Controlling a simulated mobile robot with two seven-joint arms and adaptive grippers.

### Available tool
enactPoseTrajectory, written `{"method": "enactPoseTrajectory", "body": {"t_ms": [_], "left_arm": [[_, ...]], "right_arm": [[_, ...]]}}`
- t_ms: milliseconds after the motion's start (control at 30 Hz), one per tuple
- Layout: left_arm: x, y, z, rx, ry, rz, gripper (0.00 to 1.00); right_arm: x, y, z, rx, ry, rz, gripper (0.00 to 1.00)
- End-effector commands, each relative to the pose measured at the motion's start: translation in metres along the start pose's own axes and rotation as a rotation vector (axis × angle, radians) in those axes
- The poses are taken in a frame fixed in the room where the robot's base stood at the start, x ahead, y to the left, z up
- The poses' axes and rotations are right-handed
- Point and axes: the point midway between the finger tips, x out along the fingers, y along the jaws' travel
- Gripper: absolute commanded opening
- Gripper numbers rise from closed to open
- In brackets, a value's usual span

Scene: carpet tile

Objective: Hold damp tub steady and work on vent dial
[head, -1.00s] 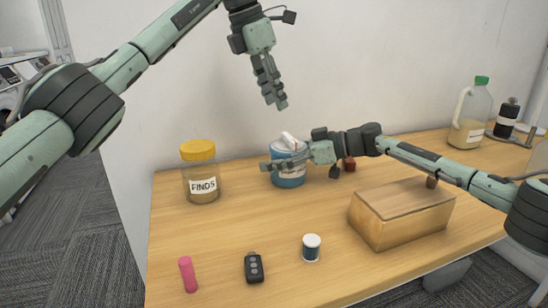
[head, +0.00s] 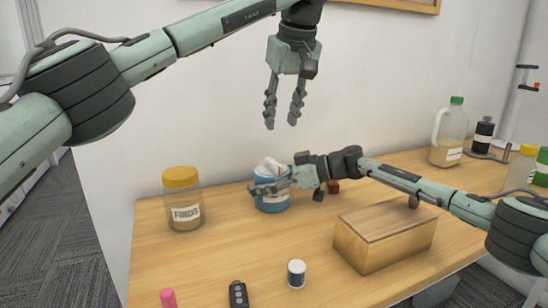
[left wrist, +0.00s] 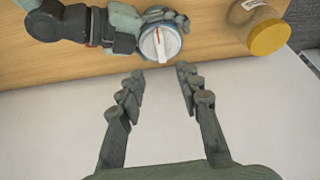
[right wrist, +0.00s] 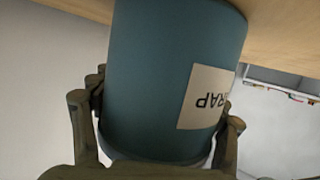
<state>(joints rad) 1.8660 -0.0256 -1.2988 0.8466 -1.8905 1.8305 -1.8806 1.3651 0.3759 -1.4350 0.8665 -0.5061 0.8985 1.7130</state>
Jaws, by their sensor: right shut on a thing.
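The damp tub (head: 272,203) is a blue cylinder with a label, standing on the table near the wall. In the right wrist view the tub (right wrist: 165,75) fills the middle, with part of its label readable as "RAP". The vent dial (left wrist: 159,43) is a white knob with a red mark on top of the tub; it also shows in the head view (head: 269,167). My right gripper (head: 262,190) is shut around the tub's side. My left gripper (head: 283,122) is open and empty, pointing down, above the tub and apart from it.
A yellow-lidded FINDS jar (head: 183,205) stands left of the tub. A wooden box (head: 385,238) sits under my right arm. A dark red block (head: 333,186) is right of the tub.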

Motion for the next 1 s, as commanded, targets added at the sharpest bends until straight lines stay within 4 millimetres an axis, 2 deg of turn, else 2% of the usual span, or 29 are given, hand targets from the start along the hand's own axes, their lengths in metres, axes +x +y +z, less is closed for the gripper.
{"method": "enactPoseTrajectory", "body": {"t_ms": [133, 233, 500, 700, 1000], "left_arm": [[0.004, 0.0, 0.001, 0.066, 0.014, -0.013, 0.34], [0.017, 0.0, 0.001, 0.071, 0.013, -0.014, 0.34], [0.07, -0.001, 0.001, 0.069, 0.011, -0.013, 0.34], [0.103, -0.001, 0.0, 0.068, 0.012, -0.011, 0.34], [0.12, -0.001, -0.001, 0.067, 0.014, -0.011, 0.34]], "right_arm": [[0.0, 0.0, 0.0, 0.0, 0.001, 0.0, 0.33], [0.0, 0.0, -0.001, 0.0, 0.001, 0.0, 0.33], [0.0, 0.0, -0.001, 0.0, 0.001, 0.0, 0.33], [0.0, 0.0, -0.001, 0.0, 0.001, 0.0, 0.32], [0.0, 0.0, -0.001, 0.0, 0.001, 0.0, 0.32]]}}
